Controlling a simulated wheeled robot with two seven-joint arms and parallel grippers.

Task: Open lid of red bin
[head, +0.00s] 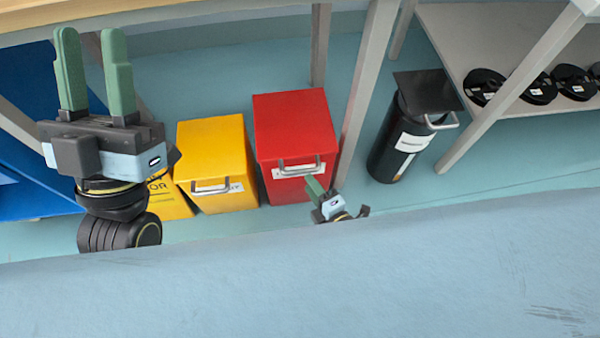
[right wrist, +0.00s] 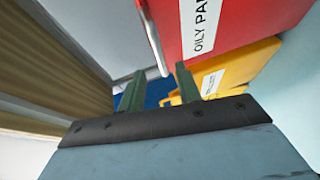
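The red bin (head: 293,125) stands on the floor in the middle of the head view, its lid shut and a silver handle (head: 300,168) on its front. In the right wrist view the red bin (right wrist: 245,25) fills the upper part, with a label reading "OILY". My right gripper (head: 316,188) is just below the handle in the head view. In the right wrist view its fingers (right wrist: 160,70) are apart, and the handle's end (right wrist: 160,68) shows near the tips; I cannot tell whether it lies between them. My left gripper (head: 91,36) is open and empty, raised at the left.
A yellow bin (head: 215,150) stands left of the red one. A grey table leg (head: 363,85) rises close on its right, then a black canister (head: 405,140) with a flat top. A shelf (head: 440,35) with black spools is at upper right. A pale blue surface (head: 300,280) fills the foreground.

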